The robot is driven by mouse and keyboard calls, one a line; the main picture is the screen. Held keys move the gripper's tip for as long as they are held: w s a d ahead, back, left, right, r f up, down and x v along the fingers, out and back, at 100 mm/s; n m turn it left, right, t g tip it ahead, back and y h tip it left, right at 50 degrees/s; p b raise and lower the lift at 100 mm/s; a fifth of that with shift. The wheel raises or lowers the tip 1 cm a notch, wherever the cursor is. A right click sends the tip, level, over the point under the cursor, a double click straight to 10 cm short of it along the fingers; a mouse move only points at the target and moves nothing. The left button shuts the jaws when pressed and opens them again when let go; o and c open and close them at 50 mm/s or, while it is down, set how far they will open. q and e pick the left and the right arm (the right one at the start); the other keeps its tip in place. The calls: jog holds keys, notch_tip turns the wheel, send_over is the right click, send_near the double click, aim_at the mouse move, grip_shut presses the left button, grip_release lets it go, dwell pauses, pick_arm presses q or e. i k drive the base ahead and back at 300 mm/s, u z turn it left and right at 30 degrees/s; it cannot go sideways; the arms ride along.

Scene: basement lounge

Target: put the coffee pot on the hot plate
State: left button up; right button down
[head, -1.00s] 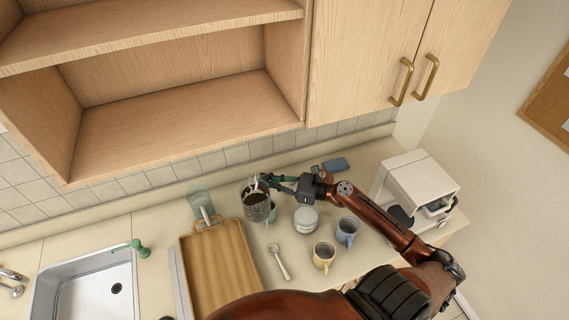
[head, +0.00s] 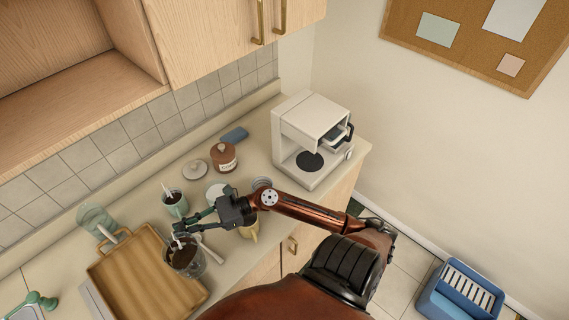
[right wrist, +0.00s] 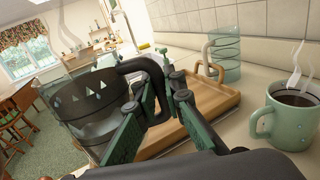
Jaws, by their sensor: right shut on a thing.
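The coffee pot (head: 187,262) is a clear glass jug with dark coffee in it, near the right edge of the wooden tray. My right gripper (head: 183,227) is shut on its black handle. In the right wrist view the handle (right wrist: 146,70) is between the green fingers (right wrist: 160,100), with the glass of the pot (right wrist: 85,100) to the left. The pot seems held up, but its height over the counter is hard to tell. The hot plate (head: 309,161) is a bare black disc at the foot of the white coffee maker (head: 313,124). My left gripper is not in view.
The wooden tray (head: 125,252) lies left of the pot. A blue sponge (head: 235,134) lies near the wall.

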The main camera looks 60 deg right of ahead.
aim_at(315, 161)
jog(key=z, duration=0.45)
jog(key=k, duration=1.05)
jog(key=z, duration=0.7)
jog(key=i, duration=0.55)
